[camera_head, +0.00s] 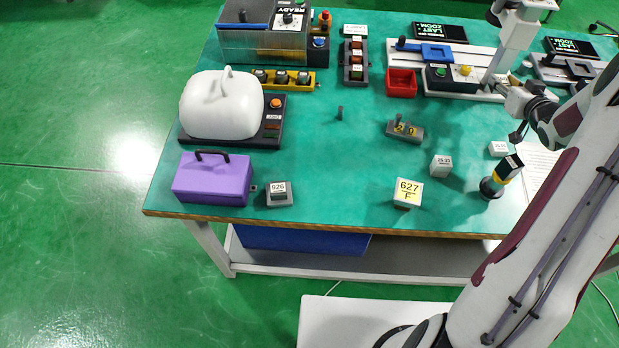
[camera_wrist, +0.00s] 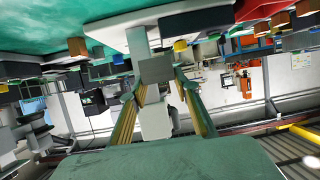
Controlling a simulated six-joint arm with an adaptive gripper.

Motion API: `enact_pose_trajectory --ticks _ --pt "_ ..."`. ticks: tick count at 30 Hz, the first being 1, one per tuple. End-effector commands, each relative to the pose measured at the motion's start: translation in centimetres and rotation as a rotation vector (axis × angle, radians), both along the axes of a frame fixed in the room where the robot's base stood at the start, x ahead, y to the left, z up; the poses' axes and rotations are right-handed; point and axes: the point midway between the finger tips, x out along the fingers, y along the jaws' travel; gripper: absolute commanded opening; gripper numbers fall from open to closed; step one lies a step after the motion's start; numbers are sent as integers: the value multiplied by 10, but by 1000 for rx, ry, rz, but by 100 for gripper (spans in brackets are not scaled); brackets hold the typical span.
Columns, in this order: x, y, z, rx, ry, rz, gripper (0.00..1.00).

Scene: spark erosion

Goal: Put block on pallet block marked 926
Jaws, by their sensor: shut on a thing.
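My gripper (camera_wrist: 158,82) is shut on a plain grey block (camera_wrist: 156,69), which shows between its two fingertips in the wrist view. A paler piece shows just below the block there; I cannot tell whether it belongs to it. The pallet block marked 926 (camera_head: 279,193) sits near the table's front left edge, right of the purple box. It has a dark labelled part on a lighter grey base. My gripper is far from it.
Between them stand a 627 F block (camera_head: 408,193), a 25.33 block (camera_head: 441,166), a numbered grey holder (camera_head: 404,131) and a small dark peg (camera_head: 340,113). The purple box (camera_head: 212,180) and white-domed device (camera_head: 222,105) stand left. The table's front middle is mostly clear.

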Motion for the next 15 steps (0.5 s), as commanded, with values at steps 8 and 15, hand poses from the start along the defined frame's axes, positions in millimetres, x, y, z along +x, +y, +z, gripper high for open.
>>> enact_pose_trajectory --ticks 8,15 --pt "23 79 18 -2 -5 118 0" --pt "25 156 24 -1 -5 251 0"
